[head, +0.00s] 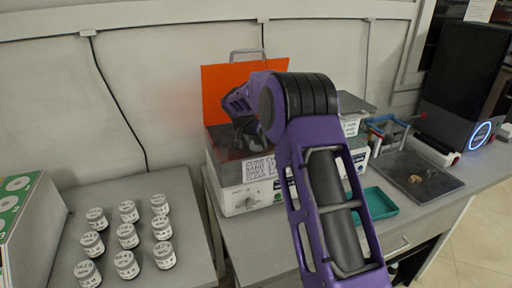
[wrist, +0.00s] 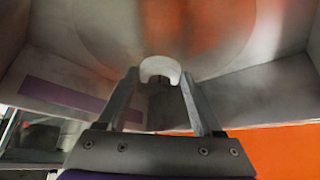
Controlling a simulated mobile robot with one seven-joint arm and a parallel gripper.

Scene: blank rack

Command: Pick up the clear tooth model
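A pale, whitish horseshoe-shaped piece (wrist: 160,68), which looks like the clear tooth model, lies inside a grey metal chamber in the wrist view. My gripper (wrist: 160,76) points into the chamber. Its two fingers stand apart, one on each side of the pale piece. A narrow gap seems to show on both sides, and I see no firm contact. In the head view my gripper (head: 246,132) is inside the box machine (head: 242,200) with the raised orange lid (head: 222,92). My arm hides much of the opening, and the model does not show there.
Chamber walls surround my gripper closely. A dark tray (head: 440,188) with small tan and grey pieces is at the right. Several labelled jars (head: 127,236) stand at the left. A black machine (head: 466,85) stands at the back right.

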